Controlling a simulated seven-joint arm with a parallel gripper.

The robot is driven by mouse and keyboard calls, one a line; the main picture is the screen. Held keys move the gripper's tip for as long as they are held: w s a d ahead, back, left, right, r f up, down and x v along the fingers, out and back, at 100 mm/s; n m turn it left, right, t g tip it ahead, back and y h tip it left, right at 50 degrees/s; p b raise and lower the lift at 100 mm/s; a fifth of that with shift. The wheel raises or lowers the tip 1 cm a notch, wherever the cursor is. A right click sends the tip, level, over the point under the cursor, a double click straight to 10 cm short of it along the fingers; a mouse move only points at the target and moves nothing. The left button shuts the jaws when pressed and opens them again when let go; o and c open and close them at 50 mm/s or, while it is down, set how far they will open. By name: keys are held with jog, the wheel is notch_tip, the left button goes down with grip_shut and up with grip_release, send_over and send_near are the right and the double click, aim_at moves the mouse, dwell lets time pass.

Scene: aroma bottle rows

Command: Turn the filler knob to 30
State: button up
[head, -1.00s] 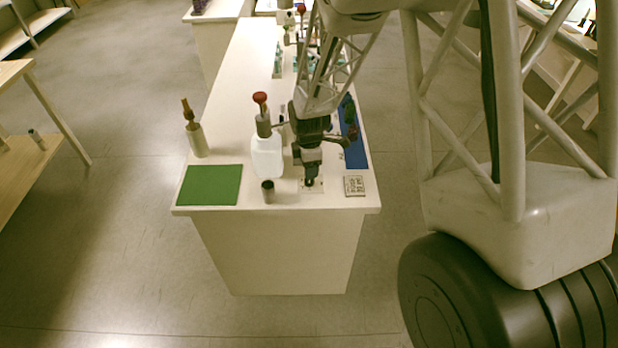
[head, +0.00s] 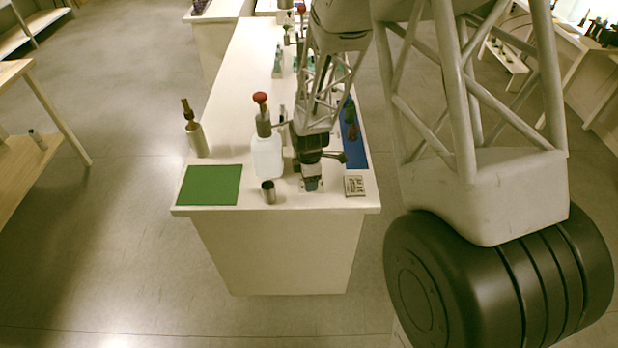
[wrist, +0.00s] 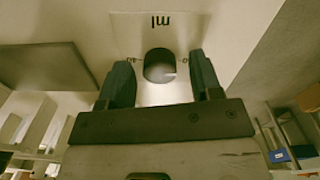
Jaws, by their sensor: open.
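The filler knob (wrist: 159,66) is a dark round knob with a pale patch. In the wrist view it stands on a pale plate (wrist: 135,28) marked "ml", which appears upside down. My gripper (wrist: 160,60) is open, with one dark finger on each side of the knob and a visible gap to each. I cannot tell its height over the plate. Any pointer or number near 30 is not readable. In the head view my gripper (head: 311,185) is over the front of the white counter (head: 230,100) and hides the knob.
A white bottle with a red top (head: 266,155) and a small metal cup (head: 268,191) stand left of my gripper. A green mat (head: 210,185) lies further left, near a brown-topped bottle (head: 196,138). A small printed tile (head: 354,186) and blue mat (head: 356,155) are at right.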

jog(key=c, duration=0.9)
